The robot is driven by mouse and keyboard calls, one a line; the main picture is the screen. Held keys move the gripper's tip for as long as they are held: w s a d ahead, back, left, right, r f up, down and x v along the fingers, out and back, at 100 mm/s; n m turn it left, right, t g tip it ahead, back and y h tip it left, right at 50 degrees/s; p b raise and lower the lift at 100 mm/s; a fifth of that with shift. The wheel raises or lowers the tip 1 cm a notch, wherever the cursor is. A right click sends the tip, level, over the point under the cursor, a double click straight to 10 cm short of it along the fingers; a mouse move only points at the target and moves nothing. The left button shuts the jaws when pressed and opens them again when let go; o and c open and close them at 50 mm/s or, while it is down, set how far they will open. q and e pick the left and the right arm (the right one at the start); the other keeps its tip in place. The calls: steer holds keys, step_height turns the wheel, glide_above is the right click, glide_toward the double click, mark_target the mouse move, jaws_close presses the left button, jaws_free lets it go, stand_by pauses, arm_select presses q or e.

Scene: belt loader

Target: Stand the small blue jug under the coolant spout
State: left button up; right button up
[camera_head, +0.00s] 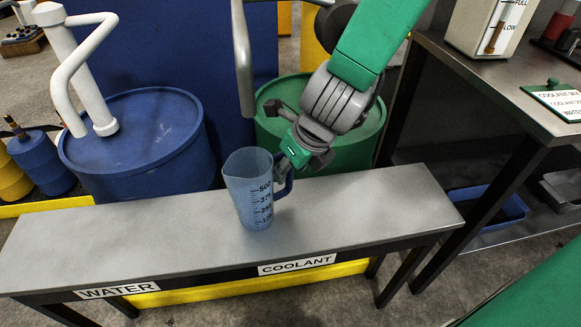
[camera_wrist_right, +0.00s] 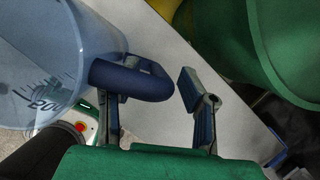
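The small blue jug (camera_head: 243,195) is translucent with dark volume marks. It stands upright on the grey bench above the COOLANT label (camera_head: 297,264). In the head view the grey coolant spout (camera_head: 242,60) ends just above the jug in the picture; exact alignment in depth cannot be told. My right gripper (camera_head: 287,172) is at the jug's handle side. In the right wrist view my right gripper (camera_wrist_right: 155,108) has its fingers apart, with the dark blue handle (camera_wrist_right: 135,80) partly in the gap and close to the left finger. My left gripper is not in view.
The grey bench (camera_head: 150,235) is bare to the left, above the WATER label (camera_head: 117,291). Behind it stand a blue drum (camera_head: 140,150) with a white pipe (camera_head: 75,80) and a green drum (camera_head: 350,150). A higher metal table (camera_head: 480,75) is at right.

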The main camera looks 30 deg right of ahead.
arm_select(q)
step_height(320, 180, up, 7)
steer(key=p, duration=0.6)
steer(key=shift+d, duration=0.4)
arm_select(e)
steer(key=d+v, duration=0.1)
steer(key=v, duration=1.1)
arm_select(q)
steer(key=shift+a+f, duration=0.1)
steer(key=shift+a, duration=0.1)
arm_select(e)
steer(key=shift+a+r, duration=0.1)
steer(key=shift+r, duration=0.05)
steer(key=shift+s, duration=0.1)
